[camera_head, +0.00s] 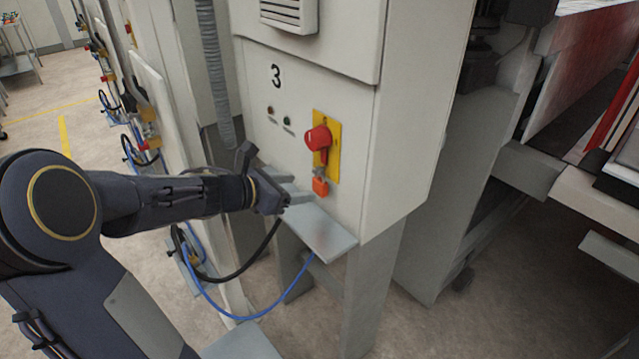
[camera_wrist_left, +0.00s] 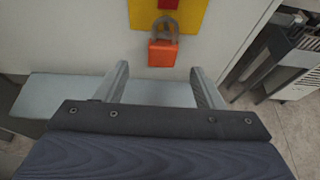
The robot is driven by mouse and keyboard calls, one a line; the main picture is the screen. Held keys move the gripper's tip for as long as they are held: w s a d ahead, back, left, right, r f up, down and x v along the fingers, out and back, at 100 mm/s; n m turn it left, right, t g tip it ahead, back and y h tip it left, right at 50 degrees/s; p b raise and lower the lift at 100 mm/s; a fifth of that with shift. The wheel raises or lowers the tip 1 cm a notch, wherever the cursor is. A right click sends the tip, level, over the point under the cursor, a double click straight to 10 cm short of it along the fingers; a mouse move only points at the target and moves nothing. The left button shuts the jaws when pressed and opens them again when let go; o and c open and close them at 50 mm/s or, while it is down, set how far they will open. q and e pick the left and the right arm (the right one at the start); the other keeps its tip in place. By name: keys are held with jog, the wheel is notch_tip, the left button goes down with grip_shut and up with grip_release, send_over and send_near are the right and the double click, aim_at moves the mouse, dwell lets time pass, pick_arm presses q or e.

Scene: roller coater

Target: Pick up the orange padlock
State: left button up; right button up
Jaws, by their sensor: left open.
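The orange padlock (camera_head: 320,186) hangs by its grey shackle below the red rotary switch (camera_head: 318,138) on a yellow plate (camera_head: 333,160), on the front of the cabinet marked 3. In the left wrist view the padlock (camera_wrist_left: 163,54) is ahead of the fingers, near the middle, with its shackle up. My left gripper (camera_head: 312,197) is open and empty, just left of and slightly below the padlock in the head view. In the left wrist view its two fingers (camera_wrist_left: 158,84) are spread to either side, short of the padlock. My right gripper is not in view.
A grey shelf (camera_head: 325,238) juts from the cabinet (camera_head: 405,130) just below the gripper and padlock. Blue and black cables (camera_head: 215,300) hang at the left below my arm. A machine with a red panel (camera_head: 590,75) stands at the right. Open floor (camera_head: 500,320) lies at the lower right.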

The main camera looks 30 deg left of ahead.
aim_at(316, 185)
pick_arm(q)
jog(key=shift+w+d, duration=0.4)
jog(key=p+x, duration=0.1)
jog(key=x, duration=0.3)
jog(key=shift+w+d+f, duration=0.1)
jog(key=shift+w+f, duration=0.05)
jog(key=shift+w, duration=0.25)
jog(key=c, duration=1.1)
